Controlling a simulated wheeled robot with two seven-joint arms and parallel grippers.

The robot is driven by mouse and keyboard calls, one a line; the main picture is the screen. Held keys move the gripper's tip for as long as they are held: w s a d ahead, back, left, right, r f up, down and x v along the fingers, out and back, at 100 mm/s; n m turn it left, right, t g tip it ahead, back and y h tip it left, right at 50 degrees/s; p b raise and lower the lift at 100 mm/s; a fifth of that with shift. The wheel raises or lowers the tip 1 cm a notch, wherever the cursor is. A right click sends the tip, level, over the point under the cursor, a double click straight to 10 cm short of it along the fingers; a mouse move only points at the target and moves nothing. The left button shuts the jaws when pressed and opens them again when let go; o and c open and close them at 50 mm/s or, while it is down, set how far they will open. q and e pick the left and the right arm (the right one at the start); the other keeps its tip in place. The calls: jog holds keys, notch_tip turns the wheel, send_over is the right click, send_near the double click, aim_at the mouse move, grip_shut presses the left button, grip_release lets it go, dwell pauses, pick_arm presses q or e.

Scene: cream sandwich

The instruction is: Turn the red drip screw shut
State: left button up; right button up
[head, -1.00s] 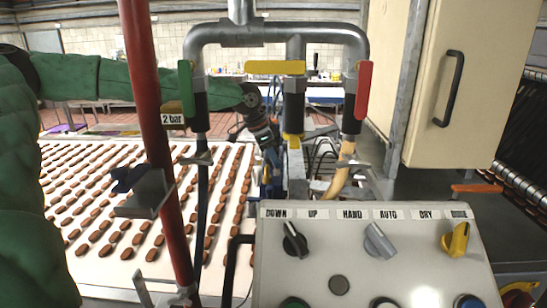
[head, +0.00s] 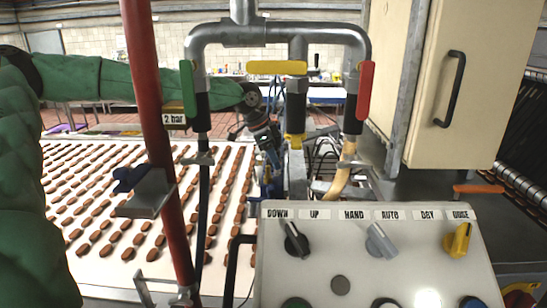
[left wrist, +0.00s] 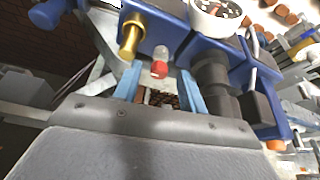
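The red drip screw (left wrist: 159,69) shows in the left wrist view as a small red tip below a pale, clear-looking part (left wrist: 161,52), on blue machine bodies. My left gripper (left wrist: 159,88) has its two blue fingers apart, one on each side of the red tip as seen in that view. I cannot tell whether the fingertips reach the screw's depth; no contact shows. In the head view my left gripper (head: 271,154) points down beside the blue and grey machine parts behind the control panel. The screw cannot be made out there. My right gripper is out of view.
A brass fitting (left wrist: 131,36) and a pressure gauge (left wrist: 215,12) sit close to the screw. In the head view a red post (head: 160,130), overhead pipes (head: 275,33) and a control panel (head: 375,250) surround the arm. A belt (head: 120,265) carries rows of brown pieces.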

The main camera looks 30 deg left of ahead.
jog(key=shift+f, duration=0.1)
pick_arm(q)
jog(key=shift+s+a+r+b, duration=0.1)
jog(key=shift+a+r+b, duration=0.05)
jog(key=shift+r+b, duration=0.4)
jog(key=b+v, duration=0.3)
jog(key=v, duration=0.3)
jog(key=shift+r, duration=0.3)
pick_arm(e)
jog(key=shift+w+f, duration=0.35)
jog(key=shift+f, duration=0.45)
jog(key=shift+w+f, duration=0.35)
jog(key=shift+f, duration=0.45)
